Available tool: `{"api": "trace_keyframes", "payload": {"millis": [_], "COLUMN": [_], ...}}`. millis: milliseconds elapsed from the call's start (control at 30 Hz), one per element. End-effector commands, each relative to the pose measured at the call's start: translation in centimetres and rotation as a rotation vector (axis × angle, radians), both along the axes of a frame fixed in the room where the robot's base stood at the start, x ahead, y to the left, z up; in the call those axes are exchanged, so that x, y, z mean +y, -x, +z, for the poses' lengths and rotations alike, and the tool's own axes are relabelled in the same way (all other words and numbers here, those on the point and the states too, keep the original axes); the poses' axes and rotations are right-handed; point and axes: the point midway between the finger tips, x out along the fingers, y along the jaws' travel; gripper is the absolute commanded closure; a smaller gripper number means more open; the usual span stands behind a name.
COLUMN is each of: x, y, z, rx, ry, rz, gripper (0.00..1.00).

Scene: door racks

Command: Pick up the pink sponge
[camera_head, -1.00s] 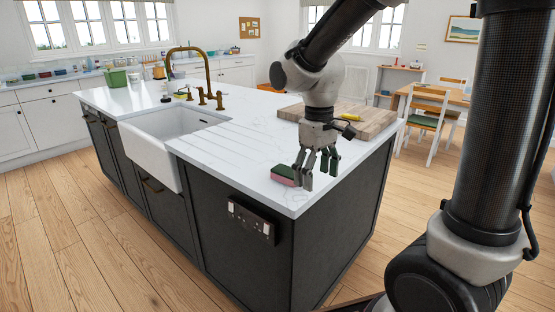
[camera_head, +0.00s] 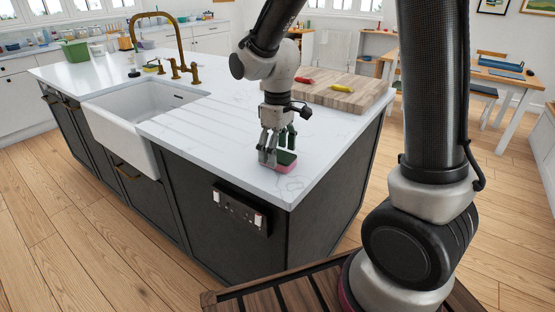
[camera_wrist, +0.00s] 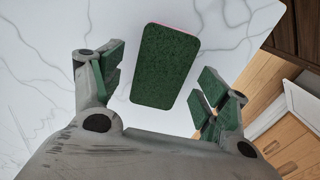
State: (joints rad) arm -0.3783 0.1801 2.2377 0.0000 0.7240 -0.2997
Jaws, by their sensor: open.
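The pink sponge (camera_head: 285,165) lies on the white island worktop near its front right corner. It has a dark green top, and its pink side shows below. In the wrist view the sponge (camera_wrist: 165,67) appears from above, mostly green, with a thin pink edge at the far end. My gripper (camera_head: 277,152) is over the sponge with its fingers pointing down, partly hiding it in the head view. In the wrist view my gripper (camera_wrist: 160,88) is open, with green-padded fingers on either side of the sponge and a gap on each side.
A wooden chopping board (camera_head: 335,88) with a red item (camera_head: 304,80) and a yellow item (camera_head: 341,88) lies behind my gripper. A white sink (camera_head: 125,125) with a brass tap is to the left. The worktop around the sponge is clear; its edge is close.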

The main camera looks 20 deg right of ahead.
Motion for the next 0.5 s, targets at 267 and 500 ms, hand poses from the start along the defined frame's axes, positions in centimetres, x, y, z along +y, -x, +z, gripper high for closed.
{"api": "trace_keyframes", "payload": {"millis": [267,500], "x": [0.0,0.0], "y": [0.0,0.0], "z": [-1.8,-1.8], "rx": [0.0,0.0], "ry": [0.0,0.0], "rz": [0.0,-0.001], "gripper": [0.25,0.42]}}
